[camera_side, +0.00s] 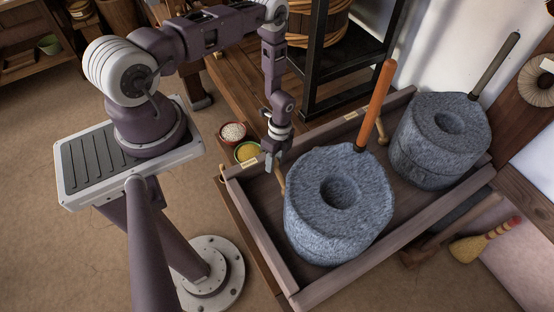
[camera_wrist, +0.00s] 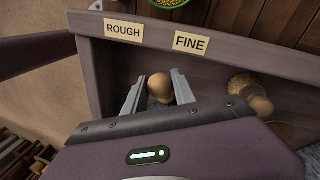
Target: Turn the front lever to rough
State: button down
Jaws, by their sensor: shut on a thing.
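The front lever ends in a round wooden knob (camera_wrist: 160,87), in the middle of the wrist view. My gripper (camera_wrist: 157,93) has a finger on each side of this knob and is shut on it. In the wrist view, the ROUGH label (camera_wrist: 123,32) is up and left of the knob, and the FINE label (camera_wrist: 191,42) is up and right. The knob stands roughly between the two labels. In the side view my gripper (camera_side: 277,160) is low at the left corner of the wooden frame, beside the front quern (camera_side: 335,222). The lever's pivot is hidden.
The front quern's orange handle (camera_side: 377,100) rises right of my arm. The rear quern (camera_side: 440,140) stands behind with its own small lever (camera_side: 382,131). Bowls of grain (camera_side: 232,133) and yellow meal (camera_side: 247,152) stand outside the frame's wall (camera_side: 262,232). A small brush (camera_wrist: 257,100) is right of the knob.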

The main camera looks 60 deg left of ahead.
jog(key=shift+s+d+n+t+h, duration=0.2)
jog(key=shift+s+d+n, duration=0.15)
jog(key=shift+s+n, duration=0.7)
jog(key=shift+s+d+n+t+h, duration=0.2)
jog(key=shift+s+d+n, duration=0.25)
jog(key=shift+n, duration=1.1)
jog(key=shift+s+d+n+t+h, duration=0.1)
jog(key=shift+s+d+n+h, duration=0.15)
jog(key=shift+s+n, duration=0.8)
jog(key=shift+w+d+n, duration=0.1)
jog(key=shift+w+n, duration=0.15)
jog(key=shift+n, duration=0.1)
jog(key=c, duration=1)
grip_release()
jog(key=shift+c, duration=0.2)
jog(key=v, duration=0.7)
